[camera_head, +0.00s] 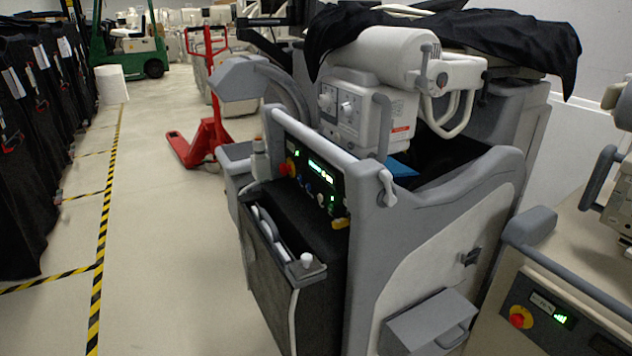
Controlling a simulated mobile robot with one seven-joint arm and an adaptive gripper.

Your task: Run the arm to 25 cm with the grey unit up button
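The large grey unit (440,230) stands in the middle of the view, with its sloped control panel (315,178) facing left and front. The panel has a small display (320,169) lit green, a red knob (290,168) at its left end, several small dark or bluish buttons, and green lights near its right end. The labels and the display's reading are too small to read, so I cannot tell which button is up. A white cylindrical head on the unit's arm (385,55) rests over a knobbed box on top. My gripper is not in view.
A second, beige unit (560,300) with a red knob and green display stands close at the lower right. A red pallet jack (205,130) is behind, a green forklift (135,45) farther back. Black-covered carts (30,150) line the left. The floor between is clear.

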